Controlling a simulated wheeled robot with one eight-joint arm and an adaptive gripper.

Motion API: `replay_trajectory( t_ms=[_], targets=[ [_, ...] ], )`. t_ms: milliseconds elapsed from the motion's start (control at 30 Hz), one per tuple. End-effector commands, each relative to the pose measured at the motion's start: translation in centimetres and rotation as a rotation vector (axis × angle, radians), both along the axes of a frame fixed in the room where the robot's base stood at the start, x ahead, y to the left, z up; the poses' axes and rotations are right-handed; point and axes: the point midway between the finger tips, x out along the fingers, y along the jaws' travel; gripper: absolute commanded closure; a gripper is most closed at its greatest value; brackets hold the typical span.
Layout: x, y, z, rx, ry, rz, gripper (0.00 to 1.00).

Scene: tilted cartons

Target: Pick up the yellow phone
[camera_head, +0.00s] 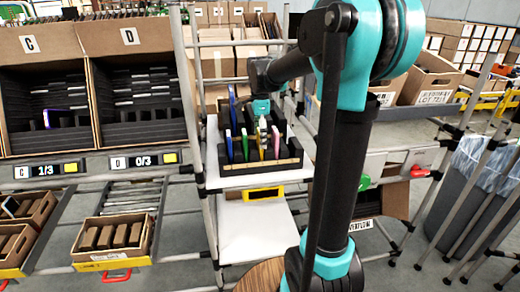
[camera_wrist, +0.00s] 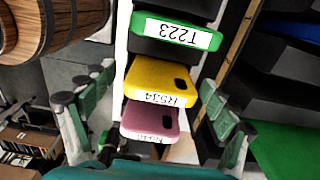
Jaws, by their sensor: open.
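The yellow phone (camera_wrist: 158,76) lies between a green phone (camera_wrist: 172,28) and a pink phone (camera_wrist: 150,117) in the wrist view. Its edge label seems to read R534. In the head view, the yellow phone (camera_head: 262,139) stands upright in a slot of a black rack. My gripper (camera_wrist: 147,95) is open, with one finger left and one right of the yellow and pink phones. It is empty, and I cannot tell how deep the fingers reach. In the head view, my gripper (camera_head: 262,108) is above the rack, partly hidden by my arm.
The black rack (camera_head: 290,148) also holds blue, green and pink phones close together. A wooden barrel (camera_wrist: 45,28) is at the upper left of the wrist view. Cartons C (camera_head: 32,48) and D (camera_head: 130,40) with dark slots stand left of the rack.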

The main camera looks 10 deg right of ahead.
Motion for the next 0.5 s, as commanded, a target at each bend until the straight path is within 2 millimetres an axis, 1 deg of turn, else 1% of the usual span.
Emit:
replay_trajectory(
  t_ms=[33, 133, 400, 433, 500],
  targets=[
    [0.1, 0.0, -0.7, 0.000, 0.000, 0.000, 0.14],
    [0.1, 0.0, -1.5, 0.000, 0.000, 0.000, 0.14],
    [0.1, 0.0, -1.8, 0.000, 0.000, 0.000, 0.14],
    [0.1, 0.0, -1.8, 0.000, 0.000, 0.000, 0.16],
    [0.1, 0.0, -1.8, 0.000, 0.000, 0.000, 0.25]
  ],
)
